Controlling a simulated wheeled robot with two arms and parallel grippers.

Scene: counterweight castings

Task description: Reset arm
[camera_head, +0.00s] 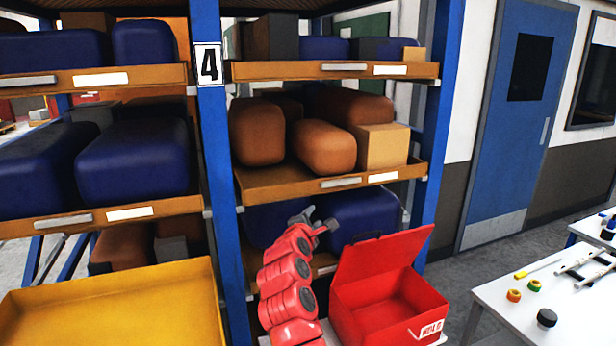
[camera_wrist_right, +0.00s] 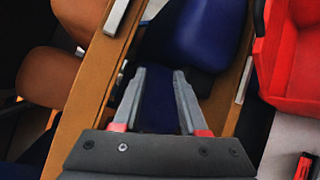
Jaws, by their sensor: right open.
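My right arm is red and rises at the lower middle of the head view. Its gripper (camera_head: 318,221) is in front of the lower shelf bay, just left of the open red box's lid. In the right wrist view the gripper (camera_wrist_right: 160,75) has its two fingers apart with nothing between them. A dark blue rounded casting (camera_wrist_right: 205,35) lies beyond the fingertips, apart from them. My left gripper does not show in either view.
The rack's blue upright (camera_head: 215,150) and wooden shelf (camera_head: 300,182), holding brown castings (camera_head: 325,147), are close to my right arm. A red box (camera_head: 385,300) stands beside it, lid up. A yellow bin (camera_head: 120,295) is left. A white table (camera_head: 520,305) holds small parts.

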